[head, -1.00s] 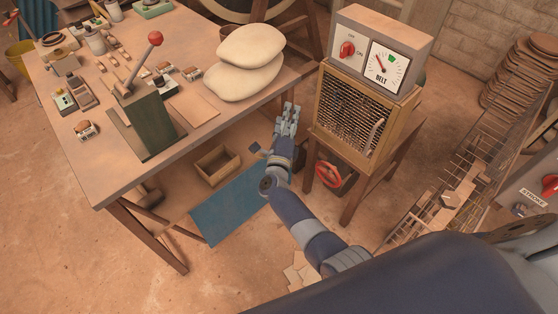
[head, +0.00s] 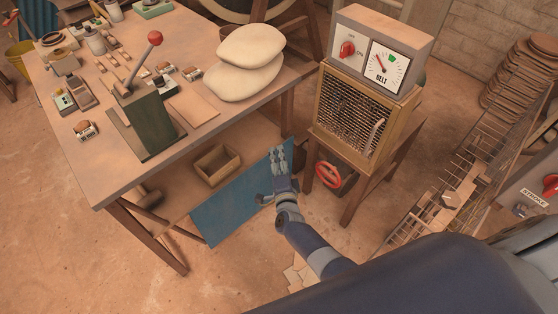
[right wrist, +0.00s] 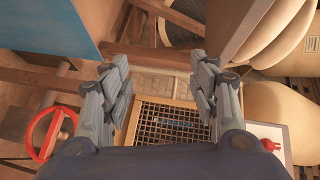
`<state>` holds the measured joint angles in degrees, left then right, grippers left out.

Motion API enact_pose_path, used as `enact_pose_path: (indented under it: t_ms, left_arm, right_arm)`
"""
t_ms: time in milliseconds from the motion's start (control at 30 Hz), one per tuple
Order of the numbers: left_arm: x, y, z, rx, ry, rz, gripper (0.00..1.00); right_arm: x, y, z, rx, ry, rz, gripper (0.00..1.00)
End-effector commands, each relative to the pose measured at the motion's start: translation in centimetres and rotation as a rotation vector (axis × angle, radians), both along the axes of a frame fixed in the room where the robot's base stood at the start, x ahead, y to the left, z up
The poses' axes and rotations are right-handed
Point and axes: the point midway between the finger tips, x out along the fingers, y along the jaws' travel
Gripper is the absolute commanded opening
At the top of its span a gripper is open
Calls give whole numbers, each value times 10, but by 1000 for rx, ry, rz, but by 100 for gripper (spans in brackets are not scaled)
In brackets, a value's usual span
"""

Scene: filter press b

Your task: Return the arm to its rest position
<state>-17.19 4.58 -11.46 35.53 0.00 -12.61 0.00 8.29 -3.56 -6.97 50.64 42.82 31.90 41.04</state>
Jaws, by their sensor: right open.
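My right gripper (head: 279,165) is in the middle of the head view, in front of the blue panel (head: 232,205) under the workbench and left of the belt control stand. In the right wrist view its two fingers (right wrist: 172,95) stand wide apart with nothing between them. Beyond the fingers shows a wooden-framed mesh grille (right wrist: 170,122). My right arm comes up from the lower right of the head view. My left gripper is not in view.
The workbench (head: 120,175) holds two pale sacks (head: 245,62) and a red-knobbed lever (head: 155,38). The belt box (head: 384,62) sits on a mesh-fronted stand, with a red handwheel (head: 328,174) below. A wooden box (head: 216,166) lies under the bench. The floor at lower left is clear.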

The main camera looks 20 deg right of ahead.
Motion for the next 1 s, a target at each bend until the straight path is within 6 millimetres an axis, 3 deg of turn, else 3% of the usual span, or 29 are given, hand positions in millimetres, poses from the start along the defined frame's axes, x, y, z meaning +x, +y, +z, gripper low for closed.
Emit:
enact_pose_path:
  t_ms: [433, 567, 667, 767, 900, 1000]
  left_arm:
    - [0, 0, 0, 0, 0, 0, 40]
    - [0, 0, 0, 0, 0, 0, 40]
    - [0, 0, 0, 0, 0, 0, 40]
    - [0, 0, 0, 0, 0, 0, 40]
    - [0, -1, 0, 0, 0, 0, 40]
    - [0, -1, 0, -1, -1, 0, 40]
  right_arm:
    - [0, 0, 0, 1, 0, 0, 55]
    - [-9, 3, -15, -38, 43, 30, 55]
    - [-34, 12, -53, -138, 152, 111, 55]
    - [-78, 23, -107, -286, 310, 244, 55]
    - [-156, 32, -181, -498, 534, 460, 55]
    - [-219, 32, -226, -632, 681, 619, 55]
